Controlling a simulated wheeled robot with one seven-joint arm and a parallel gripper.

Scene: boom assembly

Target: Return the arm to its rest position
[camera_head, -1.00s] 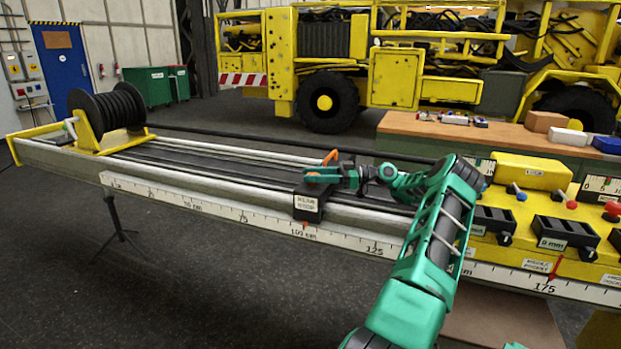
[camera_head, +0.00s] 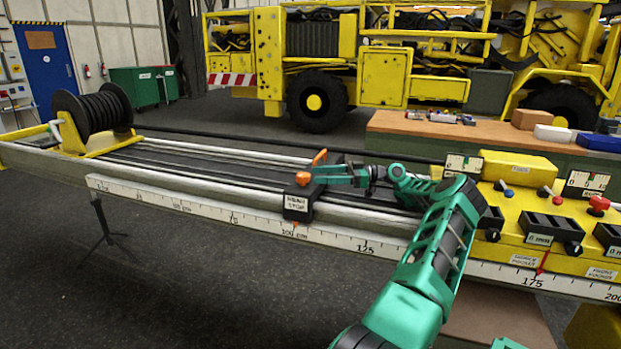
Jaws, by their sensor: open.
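My gripper (camera_head: 322,176) is at the end of my green arm, over the long boom, just right of the orange knob. Its jaws are open, and I see nothing held between them. The orange knob (camera_head: 303,178) sits on top of the black stop block (camera_head: 298,203), which stands on the boom at about the 100 cm mark. I cannot tell whether the fingertips touch the knob. My arm reaches in from the bottom right, bends at a high elbow and runs left along the boom.
The boom with its white scale (camera_head: 200,209) crosses the view. A black hose reel (camera_head: 92,112) stands at its left end. A yellow panel (camera_head: 570,258) with black blocks and knobs is at right. A workbench (camera_head: 480,132) and a yellow vehicle stand behind. Floor at front left is mostly clear.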

